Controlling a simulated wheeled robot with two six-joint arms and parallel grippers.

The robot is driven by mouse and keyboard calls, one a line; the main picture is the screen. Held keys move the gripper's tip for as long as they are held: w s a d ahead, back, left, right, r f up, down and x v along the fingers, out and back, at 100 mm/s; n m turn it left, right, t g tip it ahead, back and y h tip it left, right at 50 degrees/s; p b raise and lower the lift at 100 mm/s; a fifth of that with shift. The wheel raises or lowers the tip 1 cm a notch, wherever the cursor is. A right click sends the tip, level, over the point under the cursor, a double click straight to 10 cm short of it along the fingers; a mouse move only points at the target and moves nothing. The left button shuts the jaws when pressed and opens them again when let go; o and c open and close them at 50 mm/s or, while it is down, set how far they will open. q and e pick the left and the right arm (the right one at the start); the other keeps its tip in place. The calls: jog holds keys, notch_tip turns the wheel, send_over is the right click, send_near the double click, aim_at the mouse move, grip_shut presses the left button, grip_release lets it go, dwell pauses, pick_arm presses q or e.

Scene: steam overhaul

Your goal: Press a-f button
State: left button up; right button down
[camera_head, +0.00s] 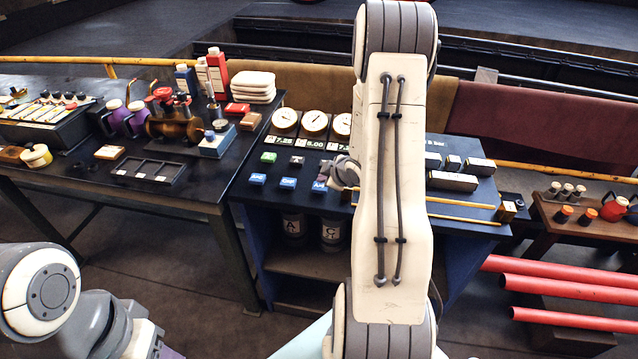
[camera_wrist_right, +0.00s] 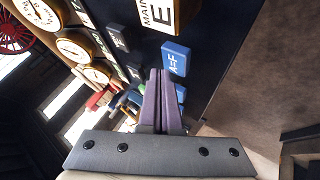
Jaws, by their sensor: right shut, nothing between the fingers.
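The blue A=F button (camera_wrist_right: 175,57) shows in the right wrist view, just beside the fingertips. In the head view, the blue button nearest the gripper (camera_head: 319,187) is the rightmost of the front row on the dark panel, partly covered by the fingers. My right gripper (camera_head: 323,179) is shut and empty, close to that button; its purple fingers also show in the right wrist view (camera_wrist_right: 159,75). I cannot tell whether they touch it. My left gripper (camera_head: 165,350) is only partly in view at the bottom left; its fingertips are out of frame.
Other blue buttons (camera_head: 288,183), a green button (camera_head: 268,157) and dial gauges (camera_head: 315,122) sit on the panel close by. Thin yellow rods (camera_head: 460,203) lie to the right. The left workbench holds a black tray (camera_head: 125,178). Red pipes (camera_head: 560,288) lie at right.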

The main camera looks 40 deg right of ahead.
aim_at(323, 188)
jog(key=shift+r, duration=0.1)
notch_tip(323, 188, up, 6)
jog(key=p, duration=0.5)
dwell(0.9)
